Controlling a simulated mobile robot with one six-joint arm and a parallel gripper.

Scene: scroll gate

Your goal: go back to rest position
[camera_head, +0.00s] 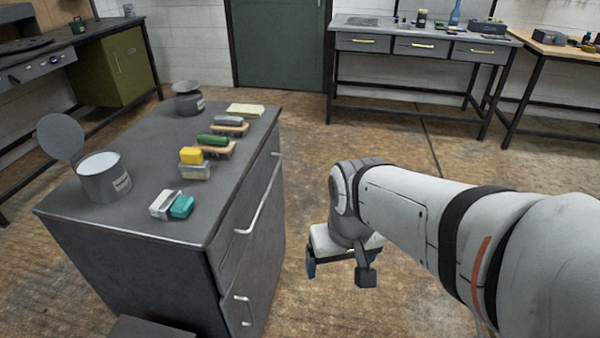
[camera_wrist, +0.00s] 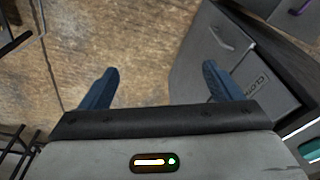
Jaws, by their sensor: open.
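My gripper (camera_wrist: 160,85) is open and empty in the wrist view. Its two blue fingers stand wide apart over bare floor and the side of the grey cabinet. In the head view my arm reaches in from the right, and the gripper (camera_head: 338,265) hangs to the right of the cabinet, apart from it.
The grey cabinet (camera_head: 120,225) carries an open can (camera_head: 104,178), a second can (camera_head: 187,100), several blocks and brushes, and a yellow pad (camera_head: 245,110). Workbenches (camera_head: 420,47) stand along the back wall. The brown floor (camera_head: 400,130) between is clear.

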